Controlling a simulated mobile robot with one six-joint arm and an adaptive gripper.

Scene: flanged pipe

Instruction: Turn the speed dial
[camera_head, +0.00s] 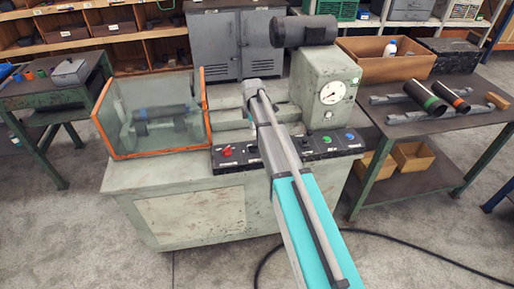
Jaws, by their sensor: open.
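A black control panel (287,151) runs along the front of the pale green machine. It carries a red knob (227,150) on the left and green (327,139) and blue (350,134) controls on the right. The labels are too small to read, so I cannot tell which control is the speed dial. My arm crosses the middle of the panel and hides part of it. My gripper (252,90) is at the arm's far end, beyond the panel and over the machine; its fingers are not clear. It is open, and I see nothing held.
An orange-framed clear guard (152,135) stands left of my arm. A housing with a round white gauge (333,92) and dark motor (304,31) stands right. Tables flank the machine; the right one holds pipes (425,99). A black cable (405,261) lies on the floor.

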